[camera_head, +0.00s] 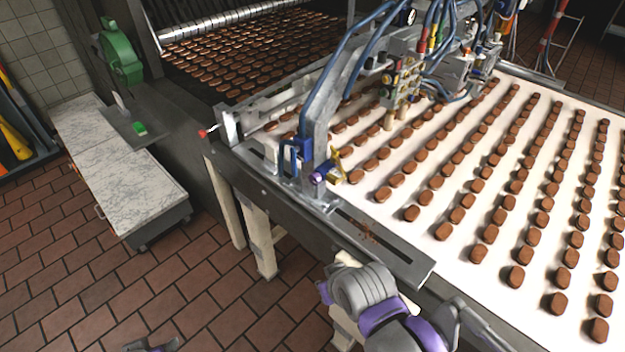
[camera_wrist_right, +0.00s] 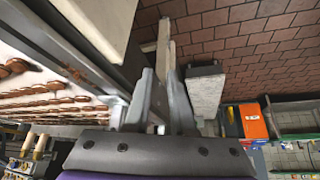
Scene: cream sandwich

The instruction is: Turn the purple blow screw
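The purple blow screw (camera_head: 318,178) is a small purple knob on the metal bracket at the near left edge of the conveyor, beside a blue fitting (camera_head: 293,155) and a yellow one (camera_head: 334,167). My right arm reaches in at the bottom of the head view, below and to the right of the screw and apart from it. In the wrist view my right gripper (camera_wrist_right: 160,85) has its two grey fingers apart with nothing held between them. The screw cannot be made out there.
The white conveyor (camera_head: 470,185) carries rows of brown biscuits, with a metal frame edge (camera_head: 390,250) on the near side. Hoses and valves (camera_head: 400,75) stand above it. A marble-topped cart (camera_head: 120,170) is at left. Tiled floor (camera_head: 190,285) lies open between.

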